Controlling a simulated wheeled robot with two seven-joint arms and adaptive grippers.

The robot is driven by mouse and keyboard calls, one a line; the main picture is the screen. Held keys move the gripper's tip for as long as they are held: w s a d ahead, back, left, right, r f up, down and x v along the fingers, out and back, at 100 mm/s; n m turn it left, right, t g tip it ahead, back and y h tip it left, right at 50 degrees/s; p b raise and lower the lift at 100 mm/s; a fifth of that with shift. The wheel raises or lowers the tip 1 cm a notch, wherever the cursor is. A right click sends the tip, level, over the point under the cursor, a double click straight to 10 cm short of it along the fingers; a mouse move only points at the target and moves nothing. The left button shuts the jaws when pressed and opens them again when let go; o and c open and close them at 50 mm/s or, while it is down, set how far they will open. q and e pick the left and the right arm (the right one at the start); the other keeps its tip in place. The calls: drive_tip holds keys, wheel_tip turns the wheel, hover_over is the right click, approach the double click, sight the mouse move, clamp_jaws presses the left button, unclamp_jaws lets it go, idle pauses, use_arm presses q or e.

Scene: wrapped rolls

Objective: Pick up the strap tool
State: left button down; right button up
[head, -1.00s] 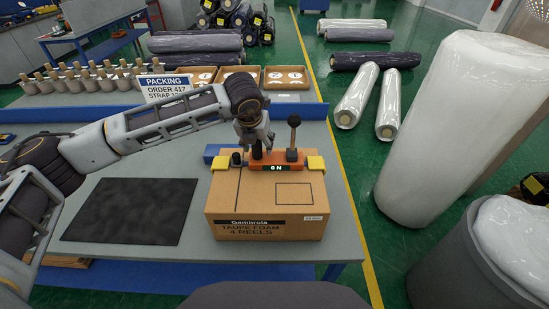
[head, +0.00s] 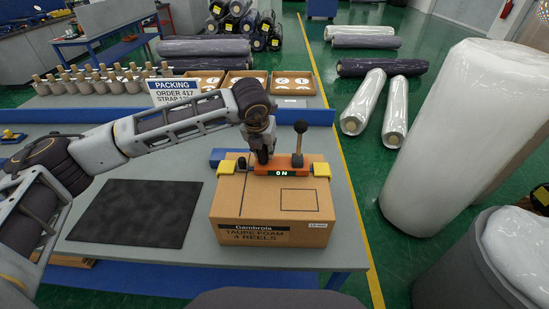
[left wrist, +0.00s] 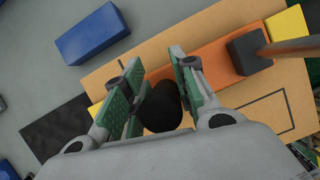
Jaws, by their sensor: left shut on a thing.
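The strap tool (head: 282,170) is an orange bar with yellow end pieces, a small "ON" display and an upright lever with a black ball top. It lies across the top of a cardboard box (head: 270,234). My left gripper (head: 263,157) comes down from above onto the tool's black grip, left of the lever. In the left wrist view, the green-padded fingers of the left gripper (left wrist: 157,64) sit on both sides of the black grip (left wrist: 161,107), shut on it. The orange bar (left wrist: 210,72) passes beyond them. The fingers partly hide the grip. My right gripper is out of view.
A black mat (head: 135,212) lies left of the box. A blue block (head: 230,155) sits behind the box, near its left corner. A packing sign (head: 174,91) and reel trays (head: 246,80) stand farther back. A tall wrapped roll (head: 455,145) stands right of the table.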

use_arm(q)
drive_tip(key=shift+r, duration=0.25)
drive_tip(key=shift+r, duration=0.95)
wheel_tip(320, 180, up, 8)
drive_tip(key=b, duration=0.1)
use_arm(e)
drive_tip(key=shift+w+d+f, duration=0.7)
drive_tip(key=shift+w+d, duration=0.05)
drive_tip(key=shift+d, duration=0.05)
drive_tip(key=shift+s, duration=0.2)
use_arm(q)
drive_tip(key=shift+f+b, duration=0.1)
drive_tip(key=shift+b, duration=0.55)
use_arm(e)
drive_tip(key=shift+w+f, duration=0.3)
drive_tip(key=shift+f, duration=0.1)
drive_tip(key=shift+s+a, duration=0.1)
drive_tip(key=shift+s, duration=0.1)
